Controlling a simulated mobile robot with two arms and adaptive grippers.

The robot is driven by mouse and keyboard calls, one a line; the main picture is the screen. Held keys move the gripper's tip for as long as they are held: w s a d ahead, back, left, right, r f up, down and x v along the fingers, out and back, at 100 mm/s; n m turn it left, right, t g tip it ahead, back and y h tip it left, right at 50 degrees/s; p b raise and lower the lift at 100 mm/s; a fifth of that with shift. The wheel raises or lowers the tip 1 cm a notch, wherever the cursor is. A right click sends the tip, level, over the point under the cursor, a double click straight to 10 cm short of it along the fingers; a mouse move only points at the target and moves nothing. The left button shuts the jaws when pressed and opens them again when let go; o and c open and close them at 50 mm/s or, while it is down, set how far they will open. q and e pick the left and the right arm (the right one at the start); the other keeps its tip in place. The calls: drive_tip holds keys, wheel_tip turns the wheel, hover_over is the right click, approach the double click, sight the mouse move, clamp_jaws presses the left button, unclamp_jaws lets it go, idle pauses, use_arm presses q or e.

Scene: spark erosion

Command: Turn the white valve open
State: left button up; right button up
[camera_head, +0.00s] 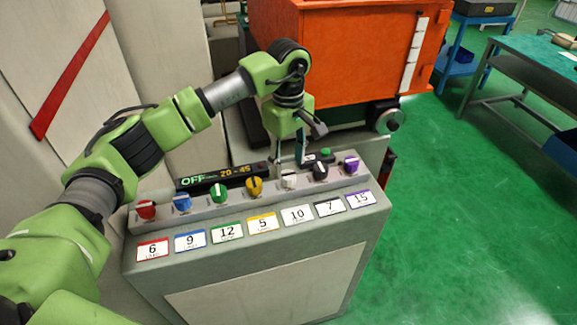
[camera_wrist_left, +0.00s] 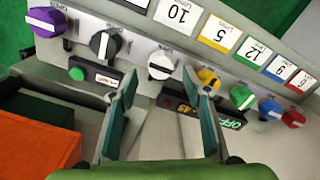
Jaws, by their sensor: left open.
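The white valve (camera_head: 289,181) is a knob in a row of coloured knobs on the grey console, above the label 10. My left gripper (camera_head: 289,158) is above and behind the knob row, pointing down. In the left wrist view my left gripper (camera_wrist_left: 160,82) is open, its two fingers apart with nothing held between them. Whether a finger touches the valve cannot be told. My right gripper is not in view.
The yellow knob (camera_head: 254,187) and black knob (camera_head: 320,170) stand close on either side. A green button (camera_head: 326,153) sits behind the row. An orange machine (camera_head: 350,55) stands behind the console. Green floor lies right.

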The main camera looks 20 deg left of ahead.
sight(288, 174)
use_arm(q)
wheel_tip(288, 174, down, 2)
drive_tip(key=shift+f+p, duration=0.25)
drive_tip(key=shift+p, duration=0.1)
drive_tip(key=shift+s+f, duration=0.1)
drive_tip(key=shift+f, duration=0.65)
drive_tip(key=shift+c, duration=1.1)
drive_tip(key=c, duration=0.9)
drive_tip(key=shift+o, duration=0.2)
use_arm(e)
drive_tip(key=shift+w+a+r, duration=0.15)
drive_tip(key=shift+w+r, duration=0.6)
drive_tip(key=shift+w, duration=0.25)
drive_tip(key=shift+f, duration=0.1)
